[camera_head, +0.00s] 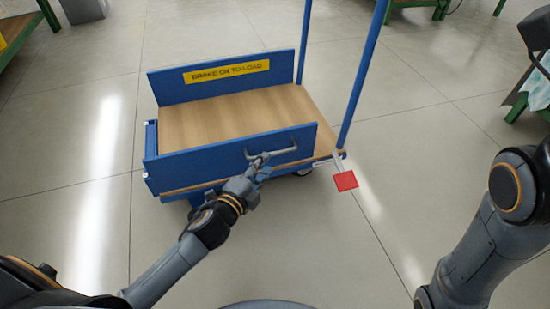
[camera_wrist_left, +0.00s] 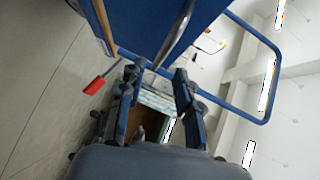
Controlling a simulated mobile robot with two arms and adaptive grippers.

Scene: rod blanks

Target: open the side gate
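The blue side gate (camera_head: 230,158) stands upright along the near side of a platform cart. It carries a grey bow handle (camera_head: 285,150) on its outer face. My left gripper (camera_head: 259,160) is at this handle, near its left part. In the left wrist view the fingers (camera_wrist_left: 158,74) are spread apart, with the end of the silver handle (camera_wrist_left: 179,35) between or just beyond the tips; contact cannot be told. The blue gate panel (camera_wrist_left: 150,22) fills the top there. My right arm shows at the right, but its gripper is out of view.
The cart has a wooden deck (camera_head: 225,112), a far blue side panel with a yellow "BRAKE ON TO LOAD" label (camera_head: 227,72), and a tall blue push frame (camera_head: 362,75). A red pedal (camera_head: 344,181) sticks out at the near right corner. The floor around is clear.

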